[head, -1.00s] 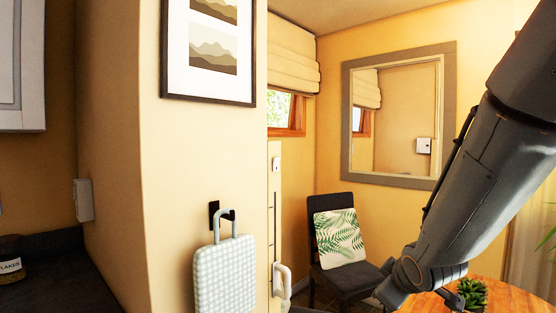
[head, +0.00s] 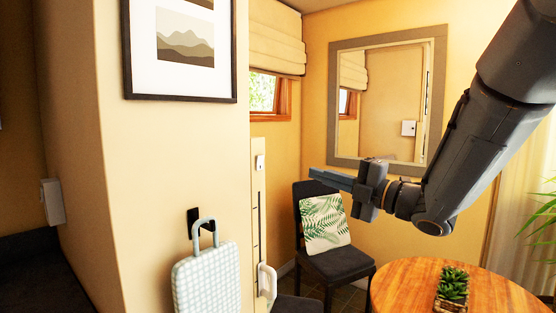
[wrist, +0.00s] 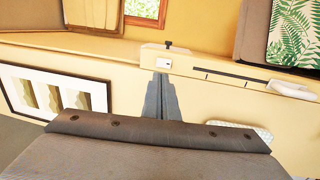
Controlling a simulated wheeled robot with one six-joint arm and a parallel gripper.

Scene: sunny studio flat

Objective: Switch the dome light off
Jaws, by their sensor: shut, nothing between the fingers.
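No dome light shows in either view. A small white switch plate (head: 260,162) is on the pale end face of the wall, right of the framed picture. It also shows in the wrist view (wrist: 164,63), just beyond my fingertips, with a small dark mark on it. My gripper (head: 314,174) is shut and empty. It is raised in front of the chair and mirror, pointing left toward the plate. In the wrist view its closed fingers (wrist: 161,78) appear just below the plate; I cannot tell whether they touch. Another white box (head: 53,201) is on the left wall.
A checked bag (head: 206,280) hangs from a dark hook, below the framed picture (head: 182,50). A white handle (head: 267,282) sticks out below the switch plate. A chair with a leaf cushion (head: 325,222) and a round wooden table (head: 400,285) with a plant stand right.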

